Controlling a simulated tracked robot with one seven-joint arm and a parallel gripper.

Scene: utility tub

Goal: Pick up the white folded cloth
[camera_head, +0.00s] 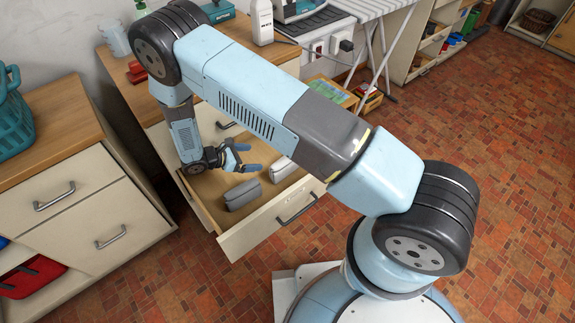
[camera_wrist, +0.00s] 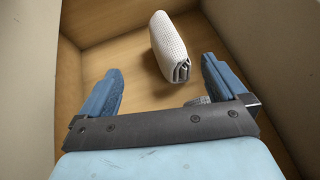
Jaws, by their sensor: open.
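The white folded cloth (camera_wrist: 168,47) lies in an open drawer, ahead of my fingertips and between their lines in the wrist view. In the head view a pale folded cloth (camera_head: 282,169) lies near the drawer's right side, partly behind my arm. My gripper (camera_head: 240,158) is inside the drawer's opening, to the left of that cloth. In the wrist view my gripper (camera_wrist: 160,80) is open, with nothing between its two blue fingers. The cloth is apart from both fingers.
The open drawer (camera_head: 262,226) has walls close around my gripper. A grey folded cloth (camera_head: 243,194) lies near the drawer's front. A bottle (camera_head: 262,22) stands on the counter above. Tiled floor (camera_head: 500,130) to the right is clear.

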